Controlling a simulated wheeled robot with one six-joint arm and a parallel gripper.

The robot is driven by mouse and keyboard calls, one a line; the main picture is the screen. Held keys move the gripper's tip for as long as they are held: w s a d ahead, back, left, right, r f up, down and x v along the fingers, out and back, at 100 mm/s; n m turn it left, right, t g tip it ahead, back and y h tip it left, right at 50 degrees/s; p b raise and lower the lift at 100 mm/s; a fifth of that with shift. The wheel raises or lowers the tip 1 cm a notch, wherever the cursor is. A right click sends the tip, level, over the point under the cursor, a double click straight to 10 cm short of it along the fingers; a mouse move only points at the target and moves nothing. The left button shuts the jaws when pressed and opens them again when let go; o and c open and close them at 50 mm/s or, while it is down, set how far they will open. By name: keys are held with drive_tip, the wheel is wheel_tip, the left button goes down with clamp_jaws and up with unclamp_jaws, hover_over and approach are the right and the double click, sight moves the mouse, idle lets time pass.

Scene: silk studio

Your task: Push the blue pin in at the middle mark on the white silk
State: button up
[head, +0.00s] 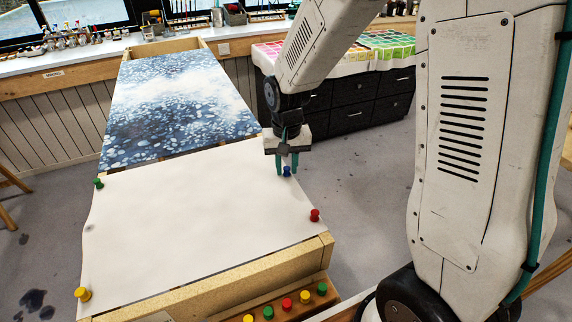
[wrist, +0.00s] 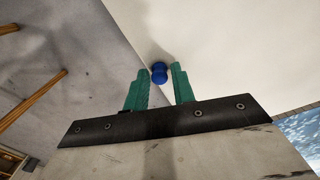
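The white silk (head: 190,215) lies stretched over a wooden frame. The blue pin (head: 287,171) is at the silk's right edge, about midway along it. It also shows in the wrist view (wrist: 159,72), beside the silk's edge. My gripper (head: 287,170) points down there, its two teal fingers on either side of the pin. In the wrist view a narrow gap shows between the pin and each finger, so the gripper looks open around it. I cannot tell how deep the pin sits. A small grey mark (head: 89,228) shows at the silk's left edge.
A red pin (head: 314,215), a green pin (head: 98,183) and a yellow pin (head: 82,294) stand at silk corners. A wooden strip with several coloured pins (head: 287,304) lies in front. Blue patterned cloth (head: 175,105) covers the frame behind. Dark drawers (head: 350,105) stand at the back.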

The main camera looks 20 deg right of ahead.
drive_tip(key=shift+o, duration=1)
wheel_tip(320, 180, up, 8)
drive_tip(key=shift+f, duration=0.1)
drive_tip(key=shift+s, duration=0.1)
drive_tip(key=s+d+r+n, duration=0.1)
drive_tip(key=s+r, duration=0.2)
drive_tip(key=s, duration=0.5)
drive_tip(key=s+d+r+n+t, duration=0.1)
drive_tip(key=s+r, duration=0.3)
drive_tip(key=s, duration=0.4)
drive_tip(key=s+d+r+n, duration=0.1)
drive_tip(key=s+r, duration=0.2)
drive_tip(key=s, duration=0.6)
drive_tip(key=shift+r, duration=0.3)
